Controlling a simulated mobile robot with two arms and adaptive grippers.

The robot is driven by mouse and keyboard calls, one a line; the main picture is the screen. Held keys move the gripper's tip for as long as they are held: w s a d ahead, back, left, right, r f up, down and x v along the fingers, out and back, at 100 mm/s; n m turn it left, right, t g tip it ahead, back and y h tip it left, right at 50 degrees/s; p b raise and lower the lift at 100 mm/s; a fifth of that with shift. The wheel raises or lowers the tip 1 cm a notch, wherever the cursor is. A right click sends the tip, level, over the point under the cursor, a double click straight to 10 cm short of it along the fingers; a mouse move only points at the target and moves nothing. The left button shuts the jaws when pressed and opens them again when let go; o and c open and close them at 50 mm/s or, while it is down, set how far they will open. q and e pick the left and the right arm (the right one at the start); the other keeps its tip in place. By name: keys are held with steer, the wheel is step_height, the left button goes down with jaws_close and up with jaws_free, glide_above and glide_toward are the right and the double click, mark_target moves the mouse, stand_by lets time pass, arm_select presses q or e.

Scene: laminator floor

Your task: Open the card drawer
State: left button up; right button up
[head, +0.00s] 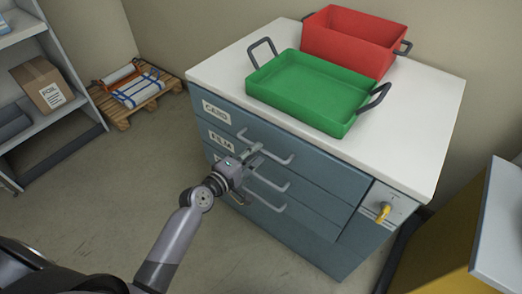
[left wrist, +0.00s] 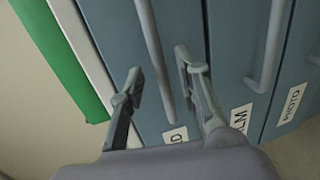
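The blue cabinet (head: 325,262) has a column of drawers, and all look shut. The card drawer (head: 318,170) is the top one, with a white label at its left end. Its grey bar handle (head: 280,158) is partly hidden by my left gripper (head: 252,156). In the left wrist view the gripper (left wrist: 158,66) is open, and the card drawer handle (left wrist: 150,30) runs between its two fingers in the picture. I see no clear contact with the handle. My right gripper is in neither view.
A green tray (head: 305,88) and a red bin (head: 350,40) stand on the white top (head: 415,125). A yellow knob (head: 383,212) is on the cabinet's right. Shelving (head: 70,110) and a pallet (head: 122,121) stand at left. Floor in front is clear.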

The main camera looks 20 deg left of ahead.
mark_target(261, 150)
arm_select(q)
steer(key=shift+b+x, duration=0.35)
steer(key=shift+x, duration=1.4)
steer(key=shift+c, duration=0.5)
jaws_close()
steer(key=shift+f, duration=0.1)
